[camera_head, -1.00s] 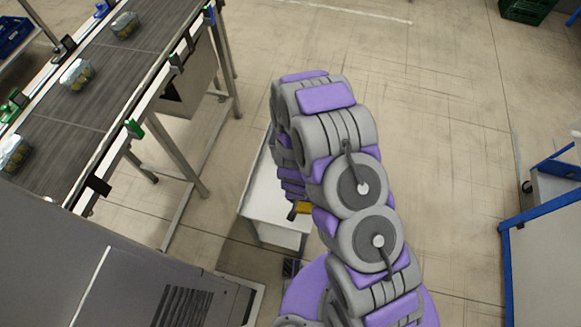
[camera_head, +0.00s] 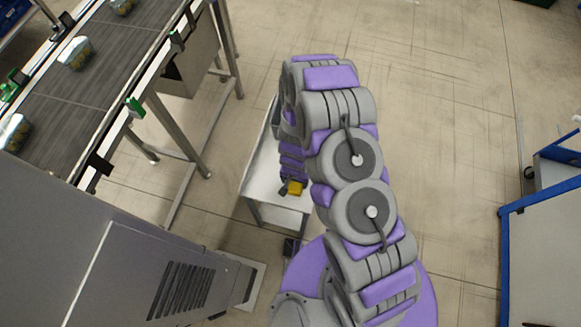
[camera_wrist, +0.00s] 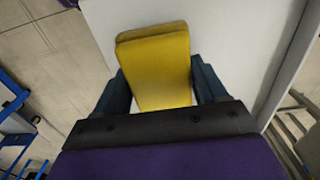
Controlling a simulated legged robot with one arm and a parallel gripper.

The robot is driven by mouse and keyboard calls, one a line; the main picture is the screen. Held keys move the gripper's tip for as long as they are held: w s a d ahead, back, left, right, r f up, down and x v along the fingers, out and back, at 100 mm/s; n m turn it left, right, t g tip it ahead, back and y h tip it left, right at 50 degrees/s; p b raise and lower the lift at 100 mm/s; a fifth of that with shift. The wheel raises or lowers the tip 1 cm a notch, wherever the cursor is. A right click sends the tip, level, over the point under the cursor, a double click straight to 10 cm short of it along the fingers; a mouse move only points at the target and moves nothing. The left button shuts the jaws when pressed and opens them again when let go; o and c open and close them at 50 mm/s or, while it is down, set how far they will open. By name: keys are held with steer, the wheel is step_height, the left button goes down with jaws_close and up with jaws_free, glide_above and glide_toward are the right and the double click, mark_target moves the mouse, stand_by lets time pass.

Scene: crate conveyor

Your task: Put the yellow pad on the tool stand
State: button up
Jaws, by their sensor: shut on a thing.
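The yellow pad (camera_wrist: 155,70) sits between the two dark fingers of my gripper (camera_wrist: 157,85) in the wrist view. My gripper is shut on it. In the head view the yellow pad (camera_head: 295,188) shows small at the end of my arm, with my gripper (camera_head: 289,188) partly hidden by the arm. The white tool stand (camera_head: 262,185) is below and around it, and its white top (camera_wrist: 240,45) fills much of the wrist view. I cannot tell whether the pad touches the top.
A conveyor (camera_head: 85,85) carrying several wrapped packs runs along the upper left. A grey cabinet (camera_head: 130,270) stands at the lower left. A blue-framed panel (camera_head: 545,250) stands at the right.

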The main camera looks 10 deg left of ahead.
steer(key=shift+w+a+f+b, duration=0.1)
steer(key=shift+w+a, duration=0.3)
steer(key=shift+w, duration=0.6)
steer(key=shift+w+a+f+b, duration=0.15)
steer(key=shift+w+a, duration=0.2)
steer(key=shift+w, duration=0.6)
steer(key=shift+w+a+f+b, duration=0.1)
steer(key=shift+w+a, duration=0.3)
steer(key=shift+w, duration=0.6)
steer(key=shift+w+f+b, duration=0.1)
steer(key=shift+f+b, duration=0.5)
steer(key=shift+f, duration=1.2)
steer(key=shift+r, duration=0.1)
steer(key=shift+c, duration=0.4)
steer(key=o, duration=1.1)
